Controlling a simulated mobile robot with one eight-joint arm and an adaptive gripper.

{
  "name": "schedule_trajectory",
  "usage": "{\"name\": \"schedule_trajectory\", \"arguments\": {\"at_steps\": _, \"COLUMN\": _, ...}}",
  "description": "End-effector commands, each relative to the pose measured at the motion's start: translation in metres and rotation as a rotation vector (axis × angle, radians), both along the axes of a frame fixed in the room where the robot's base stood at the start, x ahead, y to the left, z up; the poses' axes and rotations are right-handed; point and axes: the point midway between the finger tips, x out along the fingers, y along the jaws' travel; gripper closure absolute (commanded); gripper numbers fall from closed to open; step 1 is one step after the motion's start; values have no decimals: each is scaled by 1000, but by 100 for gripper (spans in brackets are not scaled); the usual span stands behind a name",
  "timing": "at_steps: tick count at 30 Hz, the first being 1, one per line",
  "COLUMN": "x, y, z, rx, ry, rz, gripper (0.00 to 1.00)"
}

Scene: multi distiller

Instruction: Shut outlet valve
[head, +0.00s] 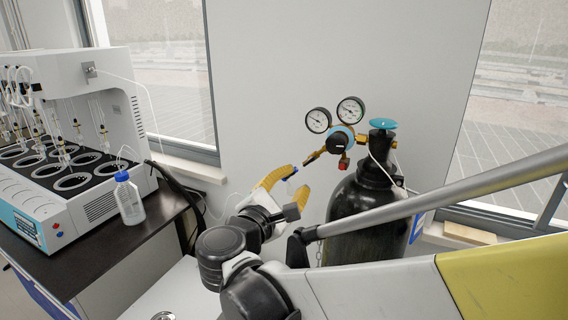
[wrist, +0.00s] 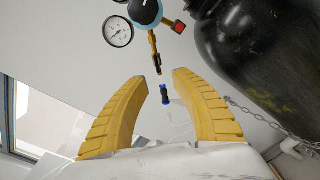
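The pressure regulator (head: 341,138) with two round gauges is mounted on the black gas cylinder (head: 356,213). A brass outlet stem (head: 314,157) runs down and left from it towards my gripper (head: 298,181). In the wrist view, the stem (wrist: 155,55) ends near a small blue and black fitting (wrist: 165,96), which looks like the outlet valve. My gripper (wrist: 161,77) is open, with its yellow fingers on either side of the fitting. I see gaps between the fitting and both fingers. In the head view, the fingers mostly hide the fitting.
A teal handwheel (head: 382,123) tops the cylinder, and a red-ended piece (wrist: 178,27) juts from the regulator. A chain (wrist: 262,117) hangs beside the cylinder. The distiller (head: 75,150) and a blue-capped bottle (head: 129,200) stand on the dark table at left. The wall is behind.

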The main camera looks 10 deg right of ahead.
Motion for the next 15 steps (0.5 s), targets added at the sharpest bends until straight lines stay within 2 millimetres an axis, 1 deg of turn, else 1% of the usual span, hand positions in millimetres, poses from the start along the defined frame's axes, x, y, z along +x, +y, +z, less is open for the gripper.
{"name": "schedule_trajectory", "arguments": {"at_steps": 2, "x": 4, "y": 3, "z": 3, "rx": -29, "ry": -7, "rz": 3, "gripper": 68}}
{"name": "schedule_trajectory", "arguments": {"at_steps": 5, "x": 12, "y": -4, "z": 3, "rx": -35, "ry": -7, "rz": 1, "gripper": 68}}
{"name": "schedule_trajectory", "arguments": {"at_steps": 15, "x": 66, "y": -44, "z": 1, "rx": -31, "ry": -6, "rz": -1, "gripper": 68}}
